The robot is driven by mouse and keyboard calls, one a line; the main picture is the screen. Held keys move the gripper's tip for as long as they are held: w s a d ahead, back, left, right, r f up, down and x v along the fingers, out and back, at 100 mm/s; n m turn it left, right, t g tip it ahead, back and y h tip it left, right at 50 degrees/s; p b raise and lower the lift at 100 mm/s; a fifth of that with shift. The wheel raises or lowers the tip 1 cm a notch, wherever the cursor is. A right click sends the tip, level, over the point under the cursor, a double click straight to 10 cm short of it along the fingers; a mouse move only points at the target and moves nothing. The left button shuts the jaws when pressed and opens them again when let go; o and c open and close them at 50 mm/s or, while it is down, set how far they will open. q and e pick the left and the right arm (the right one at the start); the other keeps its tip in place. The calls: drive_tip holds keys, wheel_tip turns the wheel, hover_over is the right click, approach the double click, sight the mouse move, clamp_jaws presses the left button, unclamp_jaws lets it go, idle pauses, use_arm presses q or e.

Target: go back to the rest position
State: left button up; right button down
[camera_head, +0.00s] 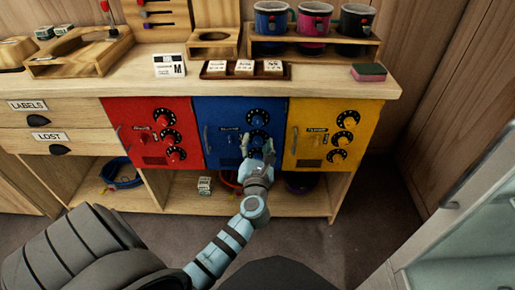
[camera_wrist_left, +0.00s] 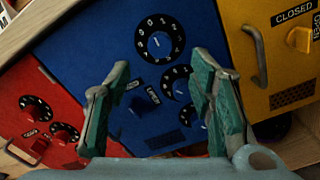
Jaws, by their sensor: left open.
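My left gripper (camera_head: 258,148) is in front of the blue door (camera_head: 222,112), over its right side by the lower dials. Its two fingers are apart, with nothing between them. In the left wrist view the open gripper (camera_wrist_left: 162,75) faces the blue door (camera_wrist_left: 100,45), and a black dial (camera_wrist_left: 160,38) shows whole just beyond the fingertips. Lower dials on that door are partly hidden by the right finger. Whether a finger touches the door or a dial, I cannot tell. My right gripper is in neither view.
A red door (camera_head: 130,115) and a yellow door (camera_head: 305,115) flank the blue one; all look shut. The counter (camera_head: 330,85) above holds a tag tray (camera_head: 245,77), cup rack and sponge (camera_head: 369,72). An open shelf lies below. A pale glass-fronted unit (camera_head: 450,240) stands right.

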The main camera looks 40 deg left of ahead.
use_arm(q)
drive_tip(key=v, duration=0.2)
drive_tip(key=shift+s+d, duration=0.25)
drive_tip(key=shift+d, duration=0.05)
